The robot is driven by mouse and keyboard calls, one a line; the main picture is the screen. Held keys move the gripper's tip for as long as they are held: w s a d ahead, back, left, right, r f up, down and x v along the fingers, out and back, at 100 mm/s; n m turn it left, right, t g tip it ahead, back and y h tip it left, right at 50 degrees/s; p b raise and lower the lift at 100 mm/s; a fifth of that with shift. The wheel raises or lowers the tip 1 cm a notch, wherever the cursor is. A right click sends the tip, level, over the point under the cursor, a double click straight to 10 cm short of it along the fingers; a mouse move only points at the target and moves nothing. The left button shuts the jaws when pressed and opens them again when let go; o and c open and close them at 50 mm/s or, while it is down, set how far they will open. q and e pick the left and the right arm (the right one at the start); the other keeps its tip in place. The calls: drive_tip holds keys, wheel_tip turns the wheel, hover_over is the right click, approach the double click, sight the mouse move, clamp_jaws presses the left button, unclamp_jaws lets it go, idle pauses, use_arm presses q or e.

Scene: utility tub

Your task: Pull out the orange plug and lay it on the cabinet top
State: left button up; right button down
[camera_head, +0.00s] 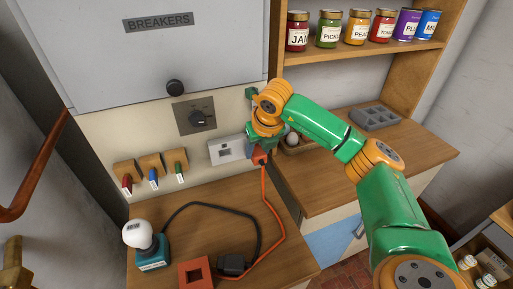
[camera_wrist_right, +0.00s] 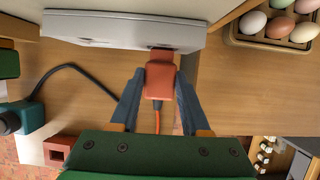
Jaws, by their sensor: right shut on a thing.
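The orange plug (camera_head: 260,157) is at the right end of the white outlet box (camera_head: 226,149) on the panel. My right gripper (camera_wrist_right: 159,78) is shut on the plug (camera_wrist_right: 158,82), with one finger on each side of it. In the right wrist view the plug's far end meets the outlet box (camera_wrist_right: 110,29) by a small dark patch; I cannot tell how deep it sits. Its orange cord (camera_head: 274,212) runs down to the wooden cabinet top (camera_head: 185,218). My left gripper is not in view.
A white bulb on a teal base (camera_head: 153,254), a black block (camera_head: 232,264) and an orange square frame (camera_head: 195,273) stand on the cabinet top. A dark cable curves across it. An egg tray (camera_wrist_right: 275,38) is on the counter to the right. Shelf jars are above.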

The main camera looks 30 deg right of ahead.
drive_tip(key=shift+s+a+b, duration=0.2)
drive_tip(key=shift+s+b, duration=0.1)
drive_tip(key=shift+s, duration=0.45)
drive_tip(key=shift+s+a+b, duration=0.15)
drive_tip(key=shift+s+b, duration=0.15)
drive_tip(key=shift+s, duration=0.4)
